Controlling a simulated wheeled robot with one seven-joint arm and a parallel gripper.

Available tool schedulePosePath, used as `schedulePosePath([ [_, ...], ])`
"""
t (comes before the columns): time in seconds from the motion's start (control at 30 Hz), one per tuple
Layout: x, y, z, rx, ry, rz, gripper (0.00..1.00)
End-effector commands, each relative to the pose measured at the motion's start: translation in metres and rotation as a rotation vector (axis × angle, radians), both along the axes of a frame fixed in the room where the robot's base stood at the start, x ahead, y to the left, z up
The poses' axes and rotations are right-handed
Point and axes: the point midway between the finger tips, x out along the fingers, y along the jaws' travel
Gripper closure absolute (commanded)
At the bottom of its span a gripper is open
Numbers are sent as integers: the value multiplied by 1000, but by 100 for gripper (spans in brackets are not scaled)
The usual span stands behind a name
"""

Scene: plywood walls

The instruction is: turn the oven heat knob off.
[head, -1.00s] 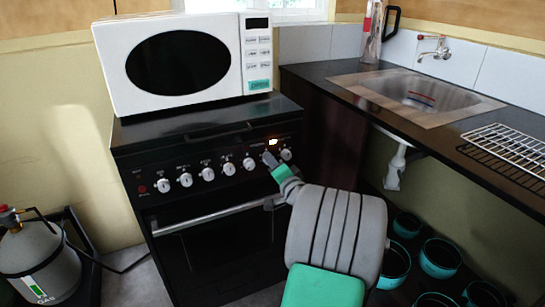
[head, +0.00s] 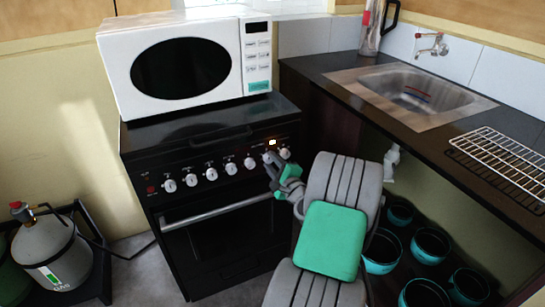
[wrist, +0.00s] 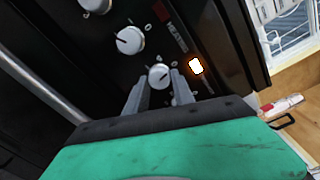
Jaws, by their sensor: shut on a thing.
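The oven heat knob (wrist: 158,75) is a round white knob with a dark pointer mark on the black stove front, close to a glowing indicator light (wrist: 195,66). In the wrist view it sits between the two fingers of my gripper (wrist: 160,82), which is shut on it. In the head view my gripper (head: 270,160) reaches the right part of the knob row and covers most of that knob. The light also shows lit in the head view (head: 272,142). The black stove (head: 215,235) has its oven door closed.
Other white knobs (head: 211,174) line the panel to the left. The oven door handle (head: 215,211) runs below. A white microwave (head: 185,70) stands on the stove. The sink counter (head: 340,90) is at right, with teal pots (head: 432,245) beneath. A gas cylinder (head: 45,250) stands at left.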

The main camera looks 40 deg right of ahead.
Motion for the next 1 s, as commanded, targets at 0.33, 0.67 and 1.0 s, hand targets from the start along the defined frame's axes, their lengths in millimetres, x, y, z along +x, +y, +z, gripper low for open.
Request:
schedulePosePath([
  [0.33, -1, 0, -1, 154, -43, -2, 100],
  [0.67, 0, 0, -1, 186, -53, -1, 100],
  [1.0, 0, 0, -1, 184, -53, -1, 62],
])
